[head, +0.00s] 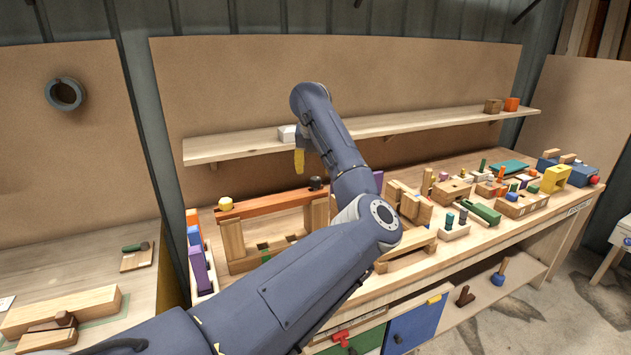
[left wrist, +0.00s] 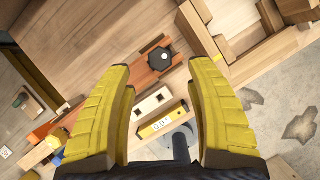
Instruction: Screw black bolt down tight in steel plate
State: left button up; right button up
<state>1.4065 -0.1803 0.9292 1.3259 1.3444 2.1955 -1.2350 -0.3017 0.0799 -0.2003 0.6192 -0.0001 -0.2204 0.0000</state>
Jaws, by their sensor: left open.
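A black knob-like piece (head: 316,183), which looks like the black bolt, stands on the right end of a reddish beam (head: 265,204). In the left wrist view a black many-sided head (left wrist: 163,59) with a pale centre sits on the orange-red beam (left wrist: 142,76). My left gripper (head: 299,160) hangs above and slightly left of the bolt in the head view. Its two yellow fingers (left wrist: 157,75) are wide apart with nothing held between them. I cannot pick out a steel plate for certain, nor how deep the bolt sits. My right gripper is not in view.
Wooden posts (head: 232,240) carry the beam. A long shelf (head: 400,122) runs behind the bench. Several blocks and a green piece (head: 482,212) crowd the bench to the right. A yellow device (left wrist: 162,119) showing digits lies near a white holed block (left wrist: 151,102).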

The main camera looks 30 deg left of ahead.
aim_at(315, 178)
pick_arm(q)
jog(key=shift+x, duration=3.2)
grip_shut()
